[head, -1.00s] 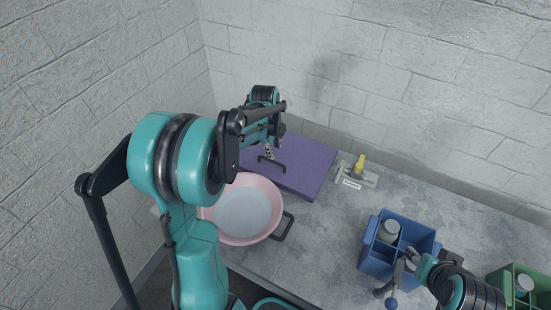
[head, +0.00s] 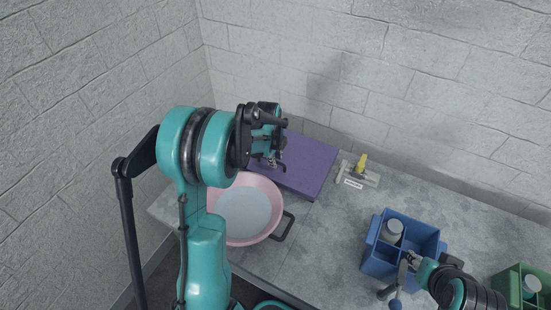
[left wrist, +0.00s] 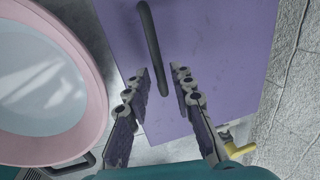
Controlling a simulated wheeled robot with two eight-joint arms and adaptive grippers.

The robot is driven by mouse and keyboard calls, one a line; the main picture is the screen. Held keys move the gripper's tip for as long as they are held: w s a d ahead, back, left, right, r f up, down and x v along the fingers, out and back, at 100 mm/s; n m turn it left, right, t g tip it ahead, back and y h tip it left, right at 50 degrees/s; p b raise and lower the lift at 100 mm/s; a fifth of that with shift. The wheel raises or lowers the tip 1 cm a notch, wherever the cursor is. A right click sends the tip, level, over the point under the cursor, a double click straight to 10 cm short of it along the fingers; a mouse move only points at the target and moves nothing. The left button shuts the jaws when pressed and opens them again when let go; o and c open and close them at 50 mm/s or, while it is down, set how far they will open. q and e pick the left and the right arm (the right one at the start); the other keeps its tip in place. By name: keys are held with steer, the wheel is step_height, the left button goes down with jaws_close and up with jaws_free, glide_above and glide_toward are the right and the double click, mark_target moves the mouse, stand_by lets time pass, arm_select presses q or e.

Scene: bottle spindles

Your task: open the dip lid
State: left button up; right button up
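The dip lid (head: 310,163) is a flat purple panel at the back of the counter. In the left wrist view, the lid (left wrist: 225,50) carries a black bar handle (left wrist: 149,45). My left gripper (head: 268,162) is over the lid's left part. In the left wrist view, its fingers (left wrist: 161,76) are apart, with the handle's near end showing between their tips. No finger visibly clamps the handle. In the head view, my left arm largely hides the handle. My right gripper (head: 410,262) is at the blue crate (head: 374,235), its fingers too small to read.
A pink round basin (head: 268,193) stands beside the lid, with a black handle (head: 284,228) on its right. A yellow-topped fixture (head: 361,163) is right of the lid. The blue crate holds a grey bottle (head: 392,230). A green crate (head: 507,283) is at far right. The mid-counter is clear.

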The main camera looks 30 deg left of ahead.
arm_select(q)
jaws_close()
steer(key=shift+w+r+p, duration=0.25)
steer(key=shift+r+p, duration=0.05)
steer(key=shift+r, duration=0.2)
steer(key=w+r+g+p, duration=0.1)
steer(key=w+r+p, duration=0.2)
steer(key=r, duration=0.3)
steer(key=shift+w+p, duration=0.15)
steer(key=shift+p, duration=0.3)
steer(key=shift+o, duration=0.9)
jaws_free()
steer(key=shift+f+b, duration=0.3)
steer(key=shift+f, duration=0.05)
steer(key=shift+o, duration=1.3)
steer(key=shift+f, duration=0.15)
